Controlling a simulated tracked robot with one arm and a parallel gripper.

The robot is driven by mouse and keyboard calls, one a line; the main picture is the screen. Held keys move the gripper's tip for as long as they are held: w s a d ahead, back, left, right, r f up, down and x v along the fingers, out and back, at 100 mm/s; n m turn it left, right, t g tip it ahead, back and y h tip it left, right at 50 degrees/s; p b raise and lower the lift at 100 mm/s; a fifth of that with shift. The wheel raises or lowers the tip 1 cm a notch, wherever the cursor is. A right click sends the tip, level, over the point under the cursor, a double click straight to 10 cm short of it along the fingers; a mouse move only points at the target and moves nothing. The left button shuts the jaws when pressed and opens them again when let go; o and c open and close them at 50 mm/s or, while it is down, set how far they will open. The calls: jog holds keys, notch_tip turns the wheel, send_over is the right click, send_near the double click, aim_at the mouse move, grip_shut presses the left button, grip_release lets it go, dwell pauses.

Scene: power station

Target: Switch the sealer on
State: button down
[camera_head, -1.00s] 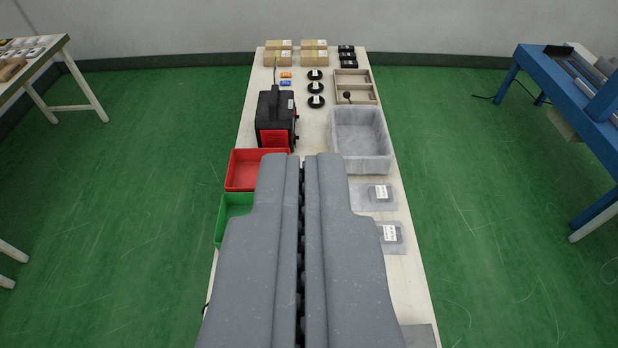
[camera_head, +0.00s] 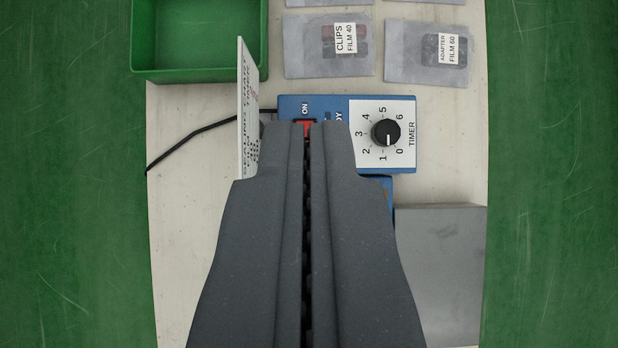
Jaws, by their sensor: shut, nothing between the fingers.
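The sealer (camera_head: 335,106) is a blue box on the white table, with a white timer plate and a black timer knob (camera_head: 385,132) on its right side. A red switch (camera_head: 304,128) marked ON sits on its left part, partly hidden by my fingertips. My gripper (camera_head: 307,124) is shut and empty, its tips over the red switch in the picture. I cannot tell whether they touch it. Much of the sealer's lower body is hidden under my gripper.
An upright sealing chart (camera_head: 246,110) stands close left of my fingertips. A black cable (camera_head: 195,133) runs left. A green tray (camera_head: 200,73) and bags of clips (camera_head: 328,46) and adapters (camera_head: 430,50) lie beyond. A grey block (camera_head: 445,270) is at lower right.

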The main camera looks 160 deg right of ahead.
notch_tip(320, 180, down, 18)
jog(key=g+p, duration=0.1)
jog(key=g, duration=0.3)
jog(key=shift+w+d, duration=0.15)
jog(key=shift+w, duration=0.3)
jog(key=shift+f, duration=0.1)
jog(key=x, duration=0.4)
jog(key=p+x, duration=0.1)
jog(key=x, duration=0.4)
jog(key=s+x, duration=0.1)
jog(key=x, duration=0.3)
jog(key=shift+f+p, duration=0.3)
jog(key=shift+f, duration=0.25)
